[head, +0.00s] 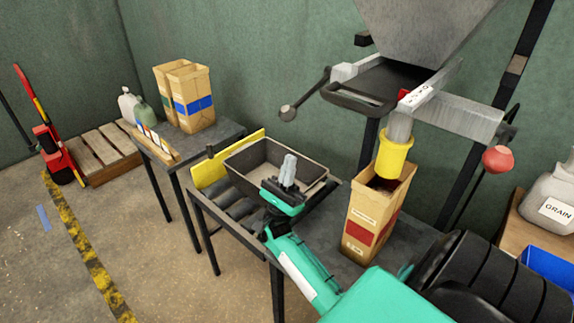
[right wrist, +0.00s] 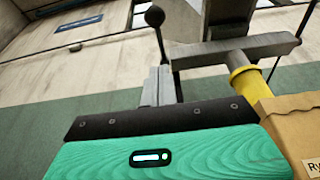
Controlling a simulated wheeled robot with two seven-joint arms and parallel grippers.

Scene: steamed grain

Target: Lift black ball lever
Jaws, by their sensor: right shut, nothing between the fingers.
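The black ball lever (head: 287,113) hangs from the left side of the hopper machine in the head view. Its rod slopes down and left to the dark ball. In the right wrist view the black ball (right wrist: 154,15) shows near the top, above the fingers. My right gripper (head: 289,163) is shut and empty, fingers pointing up, in front of the grey tray and below the ball. In the right wrist view its fingers (right wrist: 158,84) stand together, apart from the lever. My left gripper is not in view.
An open paper bag (head: 361,226) stands under the yellow spout (head: 393,155). A dark tray (head: 249,167) rests on the roller table behind my right gripper. A red ball lever (head: 498,159) hangs at the right. A side table (head: 217,134) holds paper bags (head: 194,109).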

